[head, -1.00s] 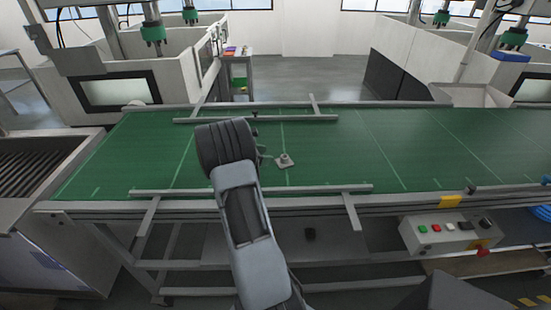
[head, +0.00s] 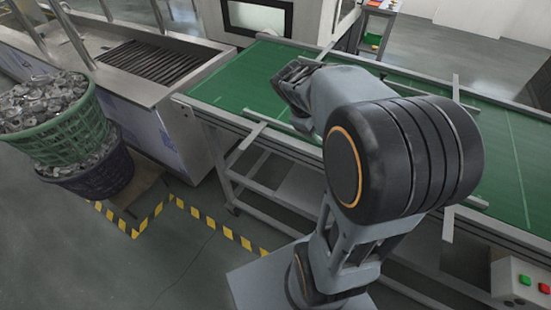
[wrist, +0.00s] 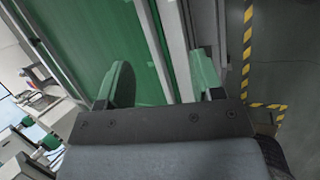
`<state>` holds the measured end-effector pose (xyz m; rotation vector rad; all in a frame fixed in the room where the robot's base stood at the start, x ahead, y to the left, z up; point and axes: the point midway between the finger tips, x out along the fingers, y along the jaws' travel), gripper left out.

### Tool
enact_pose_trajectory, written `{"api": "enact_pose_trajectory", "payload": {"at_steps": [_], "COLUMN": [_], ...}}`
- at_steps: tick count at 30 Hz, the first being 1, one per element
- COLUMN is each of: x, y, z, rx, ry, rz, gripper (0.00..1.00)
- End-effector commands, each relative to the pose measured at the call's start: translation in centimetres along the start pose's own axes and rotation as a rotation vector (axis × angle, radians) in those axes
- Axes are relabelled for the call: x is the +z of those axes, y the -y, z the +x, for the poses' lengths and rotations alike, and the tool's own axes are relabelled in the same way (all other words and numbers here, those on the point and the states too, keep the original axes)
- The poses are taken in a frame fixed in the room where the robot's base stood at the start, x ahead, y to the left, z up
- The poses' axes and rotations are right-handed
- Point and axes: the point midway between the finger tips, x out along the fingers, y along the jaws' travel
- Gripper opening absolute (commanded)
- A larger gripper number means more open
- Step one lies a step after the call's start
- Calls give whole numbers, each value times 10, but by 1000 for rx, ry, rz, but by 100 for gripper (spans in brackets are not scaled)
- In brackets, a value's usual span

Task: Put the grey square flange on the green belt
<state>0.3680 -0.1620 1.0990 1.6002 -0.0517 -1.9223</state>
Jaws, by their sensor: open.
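The green belt (head: 235,82) runs behind my arm in the head view. It also fills the upper left of the wrist view (wrist: 85,35). My gripper (wrist: 163,82) is open in the wrist view, its two green fingers wide apart with nothing between them. It is over the belt's edge, with a metal side rail (wrist: 176,45) between the fingers. I cannot make out a grey square flange on the belt in either current view; my arm covers much of the belt in the head view.
A green basket (head: 72,142) full of small metal parts is stacked on a dark basket (head: 108,176) at the left. A metal tank (head: 120,78) with a slatted top stands beside the belt. Yellow-black floor tape (head: 237,238) borders open floor.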

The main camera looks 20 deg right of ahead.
Motion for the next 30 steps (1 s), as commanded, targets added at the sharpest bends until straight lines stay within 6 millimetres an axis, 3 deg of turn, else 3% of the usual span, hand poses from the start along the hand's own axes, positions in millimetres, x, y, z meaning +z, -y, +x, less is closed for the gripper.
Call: {"api": "enact_pose_trajectory", "payload": {"at_steps": [1,6,12,18,30], "x": [0,0,4,5,5], "y": [25,93,139,153,153], "z": [-18,-57,-79,-86,-86], "rx": [-29,-183,-335,-393,-393], "ry": [-98,-347,-500,-543,-543], "rz": [75,305,461,512,513], "gripper": [61,61,61,61,61]}}
